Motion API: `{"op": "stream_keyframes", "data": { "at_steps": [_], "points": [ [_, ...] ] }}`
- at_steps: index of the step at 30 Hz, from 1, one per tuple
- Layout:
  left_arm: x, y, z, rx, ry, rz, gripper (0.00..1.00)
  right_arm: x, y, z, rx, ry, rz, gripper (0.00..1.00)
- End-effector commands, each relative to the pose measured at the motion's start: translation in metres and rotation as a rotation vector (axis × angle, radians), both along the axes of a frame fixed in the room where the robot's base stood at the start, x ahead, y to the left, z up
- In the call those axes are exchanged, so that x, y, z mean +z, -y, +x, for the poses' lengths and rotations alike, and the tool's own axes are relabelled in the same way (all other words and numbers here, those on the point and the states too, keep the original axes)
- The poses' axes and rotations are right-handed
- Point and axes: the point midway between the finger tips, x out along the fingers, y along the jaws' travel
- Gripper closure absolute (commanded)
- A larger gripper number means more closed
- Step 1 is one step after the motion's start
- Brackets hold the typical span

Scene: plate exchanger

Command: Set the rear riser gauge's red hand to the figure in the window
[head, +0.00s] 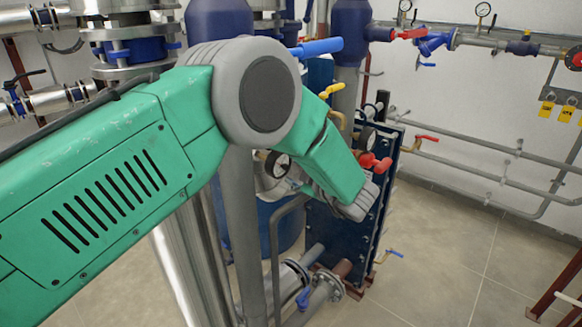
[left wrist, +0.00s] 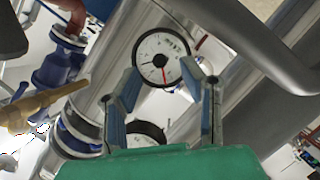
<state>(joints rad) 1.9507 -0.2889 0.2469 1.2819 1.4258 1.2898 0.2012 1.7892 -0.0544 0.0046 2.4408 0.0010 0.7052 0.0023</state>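In the left wrist view a round white gauge (left wrist: 162,56) with a dark rim faces me beyond my left gripper (left wrist: 170,78). Its red hand points down in the picture and a black hand points left. Small dark marks at the dial's upper right are too small to read. The gripper's two fingers stand apart, on either side of the dial's lower part, with nothing between them. A second gauge (left wrist: 146,133) lies lower, partly hidden by the gripper. In the head view a gauge (head: 278,165) shows below my left elbow; my arm hides the fingers.
A grey pipe (left wrist: 262,45) crosses close at upper right in the left wrist view, and a brass lever (left wrist: 45,100) is at left. In the head view the blue plate exchanger (head: 335,235) stands beside the forearm, with a red valve handle (head: 375,163) close by.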

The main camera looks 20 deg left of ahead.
Motion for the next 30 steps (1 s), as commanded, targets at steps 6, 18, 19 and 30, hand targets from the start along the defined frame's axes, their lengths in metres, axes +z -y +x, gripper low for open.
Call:
{"op": "stream_keyframes", "data": {
  "at_steps": [6, 18, 19, 30],
  "points": [
    [-0.007, -0.020, 0.016, 0.000, -0.002, 0.002, 0.64, 0.005, 0.000, 0.000, 0.000, 0.000, 0.000, 1.00],
    [-0.008, -0.024, 0.020, 0.000, -0.001, 0.002, 0.68, 0.005, 0.000, 0.000, 0.000, 0.000, 0.000, 1.00],
    [-0.008, -0.025, 0.020, 0.000, -0.001, 0.002, 0.78, 0.005, 0.000, 0.000, 0.000, 0.000, 0.000, 1.00],
    [-0.008, -0.026, 0.020, 0.000, -0.011, 0.005, 1.00, 0.005, 0.000, 0.000, 0.000, 0.000, 0.000, 1.00]
  ]
}}
